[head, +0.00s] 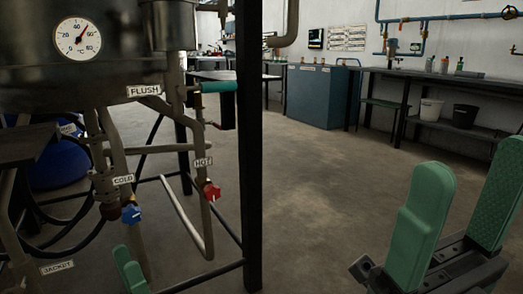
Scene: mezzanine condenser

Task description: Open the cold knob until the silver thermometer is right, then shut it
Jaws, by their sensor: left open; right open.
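The blue knob (131,214) sits on a pipe below the COLD label (123,180), left of centre. The round thermometer (77,38) with a white face and pale rim is on the dark vessel at upper left; its needle points up and right, between 40 and 60. My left gripper (130,272) is at the bottom edge, just below the blue knob and apart from it in the picture; only a green finger shows, the rest is cut off. My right gripper (474,180) is open and empty at lower right, far from the knobs.
A red knob (211,190) hangs by the HOT label (203,162). A black post (250,150) stands right of the pipes. The floor beyond is clear to a blue cabinet (318,97) and bench (450,80).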

